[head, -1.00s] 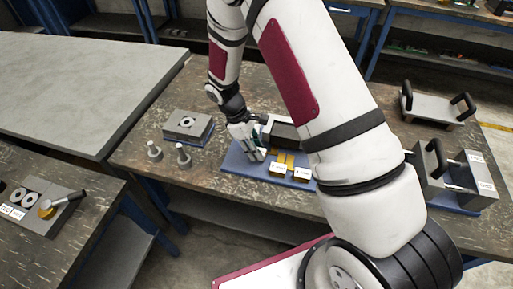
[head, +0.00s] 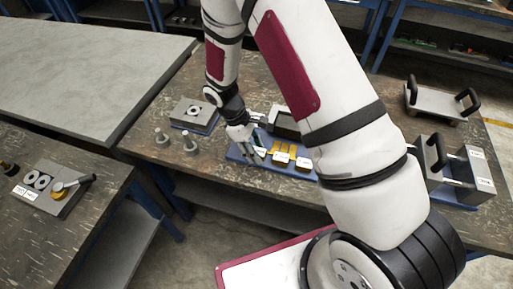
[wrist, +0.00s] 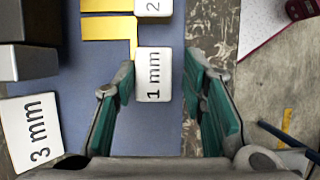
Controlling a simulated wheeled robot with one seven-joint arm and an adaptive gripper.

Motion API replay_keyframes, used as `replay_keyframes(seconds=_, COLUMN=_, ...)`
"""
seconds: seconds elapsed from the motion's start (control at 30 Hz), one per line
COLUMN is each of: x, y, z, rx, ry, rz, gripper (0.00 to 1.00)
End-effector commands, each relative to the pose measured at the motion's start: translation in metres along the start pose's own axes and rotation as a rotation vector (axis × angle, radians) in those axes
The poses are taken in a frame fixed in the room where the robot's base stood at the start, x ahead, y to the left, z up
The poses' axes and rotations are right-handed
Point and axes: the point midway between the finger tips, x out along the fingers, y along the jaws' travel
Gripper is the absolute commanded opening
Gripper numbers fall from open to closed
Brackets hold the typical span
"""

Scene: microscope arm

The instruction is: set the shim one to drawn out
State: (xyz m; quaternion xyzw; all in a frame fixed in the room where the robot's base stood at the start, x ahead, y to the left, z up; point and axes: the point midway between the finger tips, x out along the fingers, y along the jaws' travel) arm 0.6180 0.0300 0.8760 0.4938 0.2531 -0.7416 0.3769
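The shim marked 1 mm (wrist: 153,75) shows in the wrist view as a white labelled tab joined to a thin brass strip (wrist: 108,28). My gripper (wrist: 160,72) is open, with one green-padded finger on each side of this tab. The left finger is very close to the tab's edge; I cannot tell whether it touches. A gap shows on the right. The tab marked 2 (wrist: 152,8) lies just above it, and a 3 mm tab (wrist: 32,132) is at lower left. In the head view my gripper (head: 254,151) is low over the blue base (head: 236,152).
Dark grey blocks (wrist: 30,62) stand left of the tabs in the wrist view. In the head view, two grey pegs (head: 189,143) and a block with a ring (head: 194,114) stand left of the base. Handled fixtures (head: 441,101) are at right.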

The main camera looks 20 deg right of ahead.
Motion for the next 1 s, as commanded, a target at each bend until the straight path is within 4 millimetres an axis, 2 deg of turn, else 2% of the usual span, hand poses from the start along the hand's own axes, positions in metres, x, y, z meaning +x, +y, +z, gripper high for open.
replay_keyframes(seconds=0.23, x=-0.001, y=0.001, z=0.0, rx=0.0, ry=0.001, rz=0.001, gripper=0.37)
replay_keyframes(seconds=0.37, x=-0.01, y=0.002, z=-0.001, rx=0.001, ry=0.004, rz=0.004, gripper=0.37)
replay_keyframes(seconds=0.47, x=-0.025, y=0.002, z=-0.001, rx=0.002, ry=0.006, rz=0.005, gripper=0.37)
replay_keyframes(seconds=0.8, x=-0.092, y=0.001, z=-0.001, rx=0.001, ry=0.005, rz=0.003, gripper=0.37)
replay_keyframes(seconds=1.0, x=-0.115, y=0.001, z=-0.001, rx=0.0, ry=0.002, rz=0.002, gripper=0.37)
